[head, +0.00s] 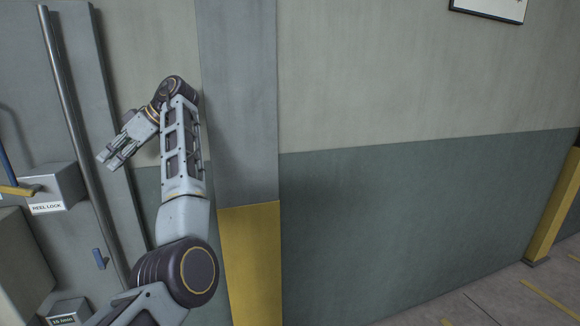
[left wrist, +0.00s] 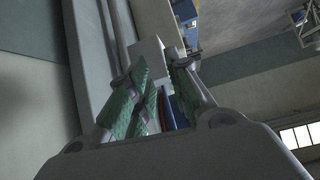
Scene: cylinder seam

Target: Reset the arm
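My left arm reaches up in front of the wall in the head view, with its elbow bent near the top. Its forearm points down and to the left, and my left gripper (head: 109,160) is at the end, in front of the grey panel. In the left wrist view the green-padded fingers of my left gripper (left wrist: 161,72) stand apart with a gap between them. I see nothing held there. My right gripper is not in view.
A metal pole (head: 69,130) runs beside the grey panel at the left. A box marked "REEL LOCK" (head: 58,184) carries a blue and yellow lever (head: 17,190). A grey and yellow pillar (head: 246,260) stands right of my arm. The wall (head: 420,210) farther right is clear.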

